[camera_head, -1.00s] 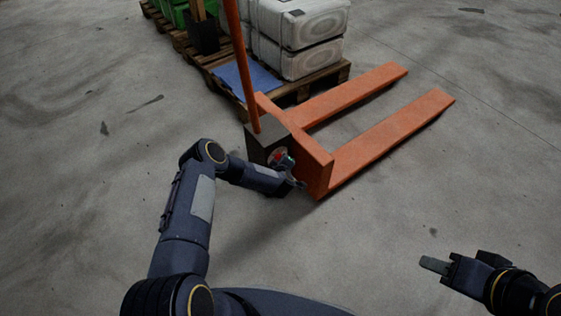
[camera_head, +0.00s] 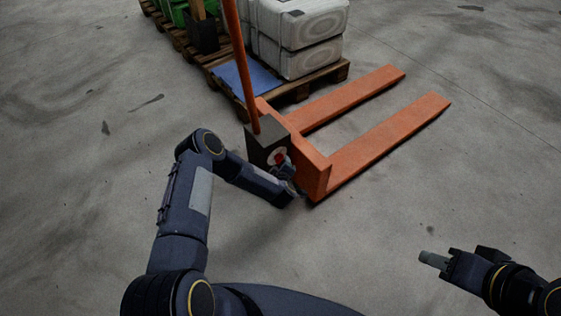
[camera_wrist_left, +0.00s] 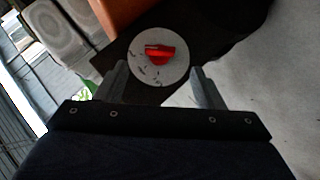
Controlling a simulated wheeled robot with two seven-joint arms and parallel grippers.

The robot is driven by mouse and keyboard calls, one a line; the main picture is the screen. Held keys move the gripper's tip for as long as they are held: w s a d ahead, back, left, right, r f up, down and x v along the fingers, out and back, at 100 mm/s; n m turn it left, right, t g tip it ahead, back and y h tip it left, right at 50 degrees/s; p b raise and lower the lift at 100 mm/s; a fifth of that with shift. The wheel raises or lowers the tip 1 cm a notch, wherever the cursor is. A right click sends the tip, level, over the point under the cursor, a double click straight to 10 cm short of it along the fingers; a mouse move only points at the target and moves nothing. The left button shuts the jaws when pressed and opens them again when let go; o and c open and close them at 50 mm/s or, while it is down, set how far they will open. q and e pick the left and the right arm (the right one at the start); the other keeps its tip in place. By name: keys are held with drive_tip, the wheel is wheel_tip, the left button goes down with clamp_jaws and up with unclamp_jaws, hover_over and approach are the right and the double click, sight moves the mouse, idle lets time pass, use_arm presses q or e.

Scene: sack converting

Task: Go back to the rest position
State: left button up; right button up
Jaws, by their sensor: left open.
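My left gripper (camera_wrist_left: 158,88) is open, with its two fingers apart and nothing between them in the left wrist view. It faces a red knob (camera_wrist_left: 160,54) on a round pale plate on the dark box of the orange pallet jack. In the head view my left arm reaches in from the left, and its hand (camera_head: 296,191) is beside the jack's box (camera_head: 262,146), partly hiding the knob. My right gripper (camera_head: 432,260) is over bare floor at the lower right; its fingers show from the side, so I cannot tell whether they are open.
The jack's orange forks (camera_head: 385,135) point to the upper right, and its handle (camera_head: 240,70) rises in front of the pallets. A wooden pallet (camera_head: 300,88) carries white sacks (camera_head: 312,25) and a blue sheet (camera_head: 250,80). The floor left and right is clear.

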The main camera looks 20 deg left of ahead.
use_arm(q)
drive_tip(key=shift+s+d+r, duration=0.2)
drive_tip(key=shift+s+r, duration=0.15)
drive_tip(key=shift+s, duration=0.25)
